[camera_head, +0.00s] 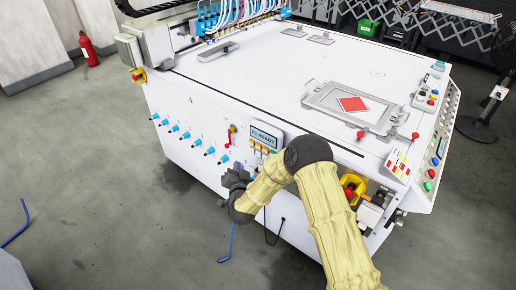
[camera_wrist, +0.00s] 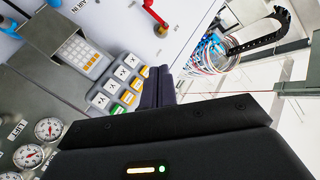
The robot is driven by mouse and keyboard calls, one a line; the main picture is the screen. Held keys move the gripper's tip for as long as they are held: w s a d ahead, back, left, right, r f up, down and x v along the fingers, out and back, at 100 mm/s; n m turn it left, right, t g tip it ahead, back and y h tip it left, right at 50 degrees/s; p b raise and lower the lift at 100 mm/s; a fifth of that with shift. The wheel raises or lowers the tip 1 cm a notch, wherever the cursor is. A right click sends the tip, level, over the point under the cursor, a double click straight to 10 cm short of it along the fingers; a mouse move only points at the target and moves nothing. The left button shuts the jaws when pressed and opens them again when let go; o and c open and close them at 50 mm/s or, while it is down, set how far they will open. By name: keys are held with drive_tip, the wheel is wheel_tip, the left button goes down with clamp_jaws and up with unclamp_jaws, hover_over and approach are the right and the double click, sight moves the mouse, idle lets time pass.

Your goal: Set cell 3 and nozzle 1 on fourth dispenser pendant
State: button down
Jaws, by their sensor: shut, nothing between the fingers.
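A panel with a lit display (camera_head: 266,136) reading what looks like "READY" is on the machine's front face, with small yellow and white buttons (camera_head: 262,150) below it. In the wrist view, a block of marked buttons (camera_wrist: 118,82), some with yellow or green parts, lies just left of my gripper's fingers. A hooded keypad (camera_wrist: 82,52) is further up left. My gripper (camera_wrist: 160,88) is shut and empty; whether it touches the buttons I cannot tell. In the head view my gripper (camera_head: 236,180) is at the front face, below the display. I cannot tell which unit is the fourth dispenser pendant.
A red lever (camera_wrist: 156,18) stands close to the buttons. Round gauges (camera_wrist: 48,129) are at lower left in the wrist view. Several blue fittings (camera_head: 185,135) stick out of the front face. The machine's white top (camera_head: 250,75) is mostly clear, with a grey frame (camera_head: 320,95) at right.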

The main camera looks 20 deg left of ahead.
drive_tip(key=b, duration=0.1)
approach(256, 146)
drive_tip(key=shift+w+a+f, duration=0.25)
drive_tip(key=shift+w+a, duration=0.35)
drive_tip(key=shift+w, duration=0.15)
drive_tip(key=shift+w+a+f, duration=0.2)
drive_tip(key=shift+w+a, duration=0.4)
drive_tip(key=shift+w, duration=0.1)
drive_tip(key=shift+w+a+f, duration=0.25)
drive_tip(key=shift+w+a, duration=0.35)
drive_tip(key=shift+w, duration=0.15)
drive_tip(key=shift+w, duration=0.1)
drive_tip(key=shift+s+a, duration=0.1)
drive_tip(key=shift+s, duration=0.1)
drive_tip(key=shift+w, duration=0.15)
drive_tip(key=shift+w+d+b, duration=0.25)
drive_tip(key=shift+w+b, duration=0.1)
drive_tip(key=shift+w+d+b, duration=0.25)
drive_tip(key=shift+w+b, duration=0.05)
drive_tip(key=shift+w, duration=0.2)
idle(0.7)
idle(0.3)
drive_tip(key=shift+s+a, duration=0.2)
drive_tip(key=shift+s, duration=0.25)
drive_tip(key=shift+s+a, duration=0.2)
drive_tip(key=shift+s, duration=0.25)
